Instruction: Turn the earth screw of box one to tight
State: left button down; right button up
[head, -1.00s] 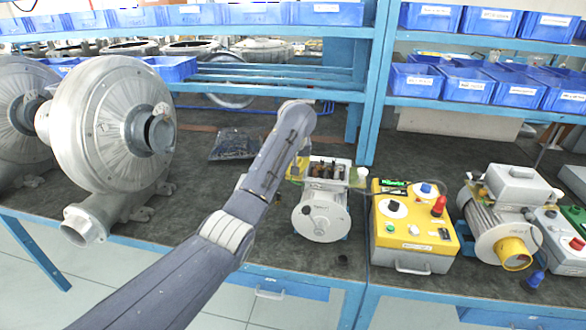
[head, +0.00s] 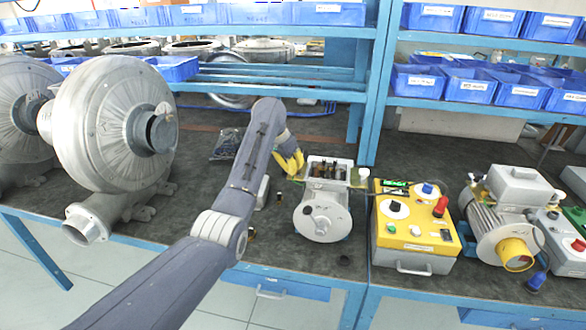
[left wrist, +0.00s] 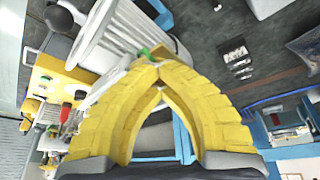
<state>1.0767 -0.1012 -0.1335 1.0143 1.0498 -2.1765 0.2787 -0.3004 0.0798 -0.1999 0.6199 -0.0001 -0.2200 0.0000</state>
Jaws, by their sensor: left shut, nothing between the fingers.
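The open terminal box (head: 330,170), with dark and brown posts inside, sits on top of the grey motor (head: 322,215) at the middle of the bench. I take it to be box one, though no label is readable. My left gripper (head: 298,168) has yellow fingers and is just left of this box in the head view. In the left wrist view the fingertips of the left gripper (left wrist: 158,72) meet with nothing between them. A small green part (left wrist: 146,52) shows just beyond the tips; it may be the earth screw. Its tightness cannot be told. My right gripper is not seen.
A yellow test box (head: 412,222) stands right of the motor, and a second motor (head: 495,225) farther right. A large blower (head: 110,125) fills the left. A small dark part (head: 279,197) lies on the bench left of the motor. A dark bag (head: 226,145) lies behind my arm.

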pick_arm(q)
jog(key=m+g, duration=0.1)
jog(key=m, duration=0.1)
jog(key=m+g+h, duration=0.1)
jog(key=m, duration=0.2)
jog(key=shift+w+m, duration=0.1)
jog(key=shift+m, duration=0.2)
dwell(0.4)
jog(key=c, duration=2.2)
grip_release()
jog(key=c, duration=1.5)
grip_release()
jog(key=shift+c, duration=0.2)
jog(key=v, duration=1.2)
jog(key=shift+o, duration=0.2)
jog(key=shift+a, duration=0.1)
